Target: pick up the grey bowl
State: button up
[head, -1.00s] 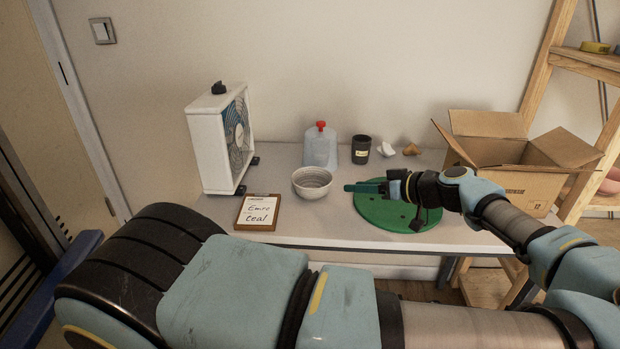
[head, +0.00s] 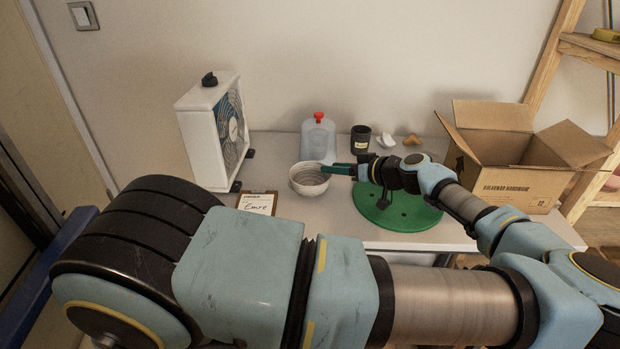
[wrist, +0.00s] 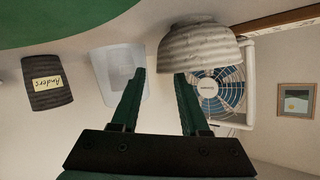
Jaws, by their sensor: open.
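The grey bowl (head: 308,183) stands upright on the table, left of the green round board. It has a ribbed side and also shows, turned over by the camera angle, in the wrist view (wrist: 203,48). My gripper (head: 328,169) is open and lies at the bowl's right rim in the head view.
A clear jug with a red cap (head: 318,140) stands just behind the bowl, and a dark labelled cup (head: 361,138) is to its right. A box fan (head: 214,130) stands left. A clipboard (head: 257,203) lies in front. An open carton (head: 500,180) is at the right.

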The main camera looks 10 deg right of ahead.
aim_at(307, 178)
jog(key=shift+p+x, duration=0.45)
jog(key=shift+x, duration=1.1)
jog(key=shift+r, duration=0.1)
grip_shut()
